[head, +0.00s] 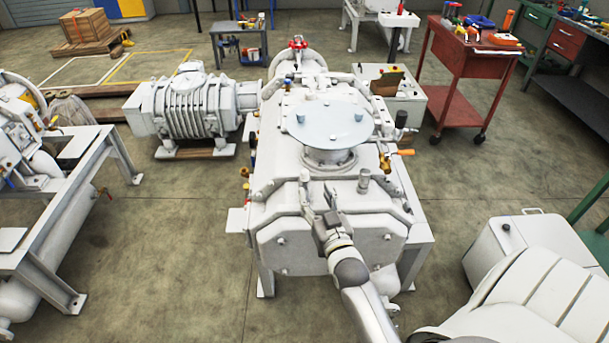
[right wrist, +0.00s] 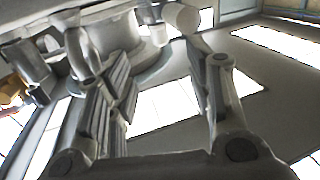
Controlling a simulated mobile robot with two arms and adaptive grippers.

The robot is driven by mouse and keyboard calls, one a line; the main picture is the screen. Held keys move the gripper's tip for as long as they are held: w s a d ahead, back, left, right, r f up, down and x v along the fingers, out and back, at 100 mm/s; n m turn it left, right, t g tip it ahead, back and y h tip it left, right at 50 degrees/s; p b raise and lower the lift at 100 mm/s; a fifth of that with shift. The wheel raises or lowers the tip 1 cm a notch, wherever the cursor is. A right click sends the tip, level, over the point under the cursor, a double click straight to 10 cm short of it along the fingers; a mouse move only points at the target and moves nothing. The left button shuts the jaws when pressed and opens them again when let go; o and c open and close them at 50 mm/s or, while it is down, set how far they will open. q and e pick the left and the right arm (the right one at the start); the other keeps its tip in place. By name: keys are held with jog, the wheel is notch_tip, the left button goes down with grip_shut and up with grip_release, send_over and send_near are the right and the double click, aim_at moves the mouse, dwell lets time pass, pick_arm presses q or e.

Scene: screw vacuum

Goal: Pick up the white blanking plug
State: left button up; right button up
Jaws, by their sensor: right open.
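A small pale upright cylinder (head: 364,181), which looks like the white blanking plug, stands on the near top part of the white vacuum pump (head: 280,235). What is probably the same cylinder (right wrist: 182,17) shows at the top edge of the right wrist view, beyond the fingertips. My right gripper (head: 328,218) is over the near end of the pump, to the left of and nearer than the cylinder. In the right wrist view its two fingers (right wrist: 150,58) are spread wide with nothing between them. My left gripper is not in view.
A round pale flange plate (head: 328,122) with blue knobs lies behind the cylinder on the pump. A valve with an orange handle (head: 400,152) stands at its right side. A red tool cart (head: 465,60) is at the back right. Clear floor (head: 180,250) lies left of the pump.

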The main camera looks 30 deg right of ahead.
aim_at(306, 174)
jog(key=x, duration=0.2)
jog(key=shift+w+d, duration=0.1)
jog(key=shift+w, duration=0.5)
jog(key=p+x, duration=0.1)
jog(key=x, duration=0.1)
jog(key=p+x, duration=0.1)
jog(key=x, duration=0.1)
jog(key=shift+w+d+r, duration=0.15)
jog(key=shift+w+r, duration=0.05)
jog(key=shift+w, duration=0.1)
jog(key=shift+w+d, duration=0.1)
jog(key=shift+w, duration=0.2)
jog(key=shift+c, duration=1.2)
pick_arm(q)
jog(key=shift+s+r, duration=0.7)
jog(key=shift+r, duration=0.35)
pick_arm(e)
grip_shut()
